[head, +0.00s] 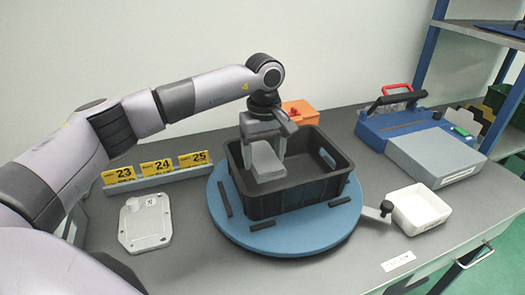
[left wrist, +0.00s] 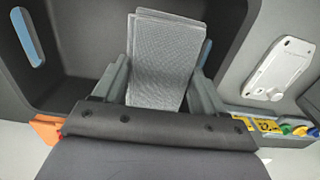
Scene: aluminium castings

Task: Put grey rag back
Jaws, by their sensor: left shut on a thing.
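My left gripper (head: 266,152) reaches down into the black crate (head: 306,198) and is shut on the grey rag (head: 267,163). The rag is a folded, textured grey cloth. It also shows in the left wrist view (left wrist: 163,60), held between the two fingers, with the dark crate interior around it. The rag is inside the crate's walls, towards its left side. I cannot tell whether it touches the crate floor. The crate stands on a round blue turntable (head: 290,242). My right gripper is out of view.
A pale metal casting (head: 145,222) and yellow number signs (head: 157,168) are left of the turntable. A white tray (head: 420,209) and a black knob (head: 386,207) are at right. An orange box (head: 300,112) and a blue-grey case (head: 420,135) stand behind.

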